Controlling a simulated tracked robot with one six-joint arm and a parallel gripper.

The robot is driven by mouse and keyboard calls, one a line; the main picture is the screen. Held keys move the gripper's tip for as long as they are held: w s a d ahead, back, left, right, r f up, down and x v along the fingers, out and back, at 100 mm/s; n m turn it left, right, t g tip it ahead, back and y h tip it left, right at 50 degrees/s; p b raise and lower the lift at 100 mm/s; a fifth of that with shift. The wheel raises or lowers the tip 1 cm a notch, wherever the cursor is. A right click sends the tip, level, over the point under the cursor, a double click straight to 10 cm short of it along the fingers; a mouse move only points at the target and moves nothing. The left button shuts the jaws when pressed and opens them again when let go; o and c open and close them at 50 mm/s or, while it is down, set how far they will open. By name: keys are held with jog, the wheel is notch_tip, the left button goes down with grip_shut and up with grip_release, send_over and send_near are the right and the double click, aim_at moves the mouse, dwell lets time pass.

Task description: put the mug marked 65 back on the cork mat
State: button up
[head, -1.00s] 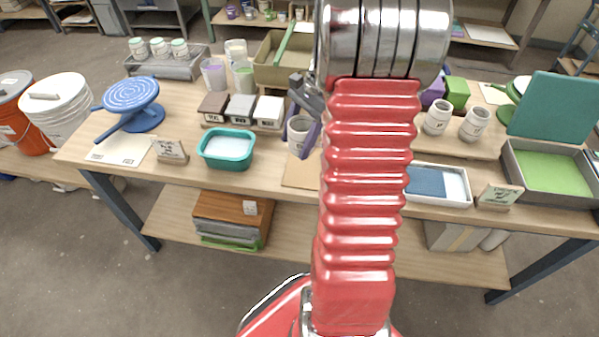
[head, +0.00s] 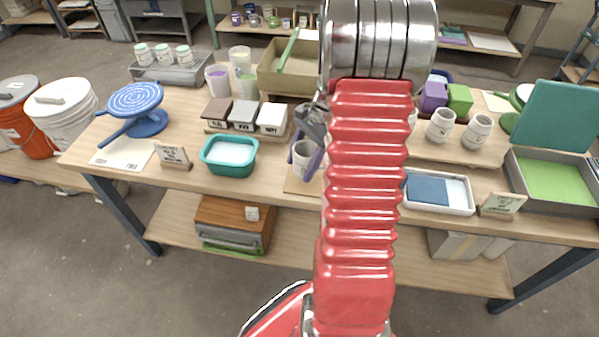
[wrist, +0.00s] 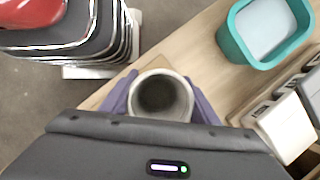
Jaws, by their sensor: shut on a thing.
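The grey-white mug (head: 302,158) is between the purple fingers of my gripper (head: 308,150), partly hidden by a finger. In the wrist view I look down into its open top (wrist: 160,94), with a finger of my gripper (wrist: 162,104) on each side. It looks upright; its mark cannot be read. The tan cork mat (head: 294,186) lies at the table's front edge, and part of it shows in the wrist view (wrist: 112,95). The mug is over or on the mat; I cannot tell whether its base touches.
A teal tub (head: 229,156) stands left of the mat, with three labelled blocks (head: 243,118) behind it. Right of my arm are a white tray with a blue cloth (head: 440,191) and two marked mugs (head: 440,126) (head: 477,132). The table's front edge is close.

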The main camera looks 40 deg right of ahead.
jog(key=shift+f, duration=1.75)
jog(key=o, duration=1.2)
jog(key=shift+f, duration=0.1)
jog(key=shift+o, duration=0.2)
jog(key=v, duration=1.2)
